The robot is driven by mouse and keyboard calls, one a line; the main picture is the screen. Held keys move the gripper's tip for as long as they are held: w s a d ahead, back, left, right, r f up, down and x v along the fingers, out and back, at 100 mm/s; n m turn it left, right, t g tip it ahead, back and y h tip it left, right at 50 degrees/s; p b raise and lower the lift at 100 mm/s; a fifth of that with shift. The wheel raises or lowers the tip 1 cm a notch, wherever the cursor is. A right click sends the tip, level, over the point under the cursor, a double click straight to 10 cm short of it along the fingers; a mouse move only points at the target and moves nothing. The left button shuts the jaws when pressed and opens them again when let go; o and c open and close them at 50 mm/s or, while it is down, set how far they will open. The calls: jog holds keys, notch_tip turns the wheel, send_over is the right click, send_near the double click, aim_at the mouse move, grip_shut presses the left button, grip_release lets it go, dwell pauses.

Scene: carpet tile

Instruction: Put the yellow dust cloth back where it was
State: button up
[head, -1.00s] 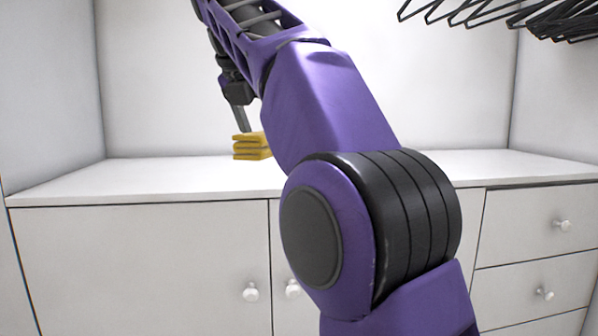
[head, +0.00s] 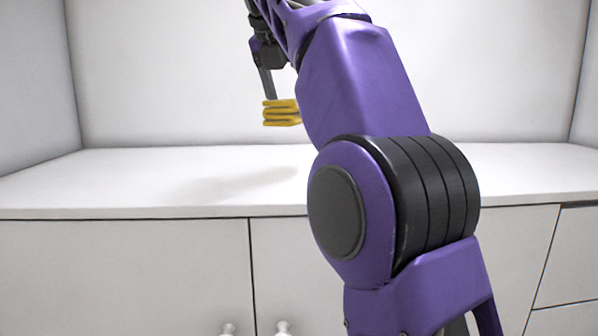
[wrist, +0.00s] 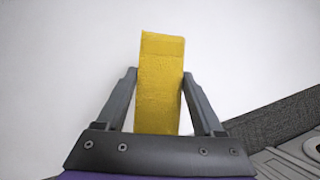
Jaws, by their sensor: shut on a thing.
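The yellow dust cloth (head: 281,113) is a folded, layered block. My gripper (head: 270,98) is shut on it and holds it in the air above the white counter (head: 130,180), with a soft shadow on the counter below. In the wrist view the cloth (wrist: 160,85) stands between the two grey fingers of my gripper (wrist: 160,78). My arm hides the cloth's right edge in the head view.
The counter top is bare where it shows, left and right of my arm. White side walls and a back wall (head: 200,70) enclose it. Cabinet doors with round knobs (head: 283,328) are below, and drawers (head: 570,270) at the right.

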aim_at(280, 113)
jog(key=shift+w+d+f, duration=0.1)
jog(key=shift+f, duration=2.5)
jog(key=shift+f+b, duration=1.2)
jog(key=shift+f, duration=1.15)
jog(key=shift+f, duration=0.1)
jog(key=o, duration=1.2)
jog(key=p+v, duration=0.2)
jog(key=v, duration=1)
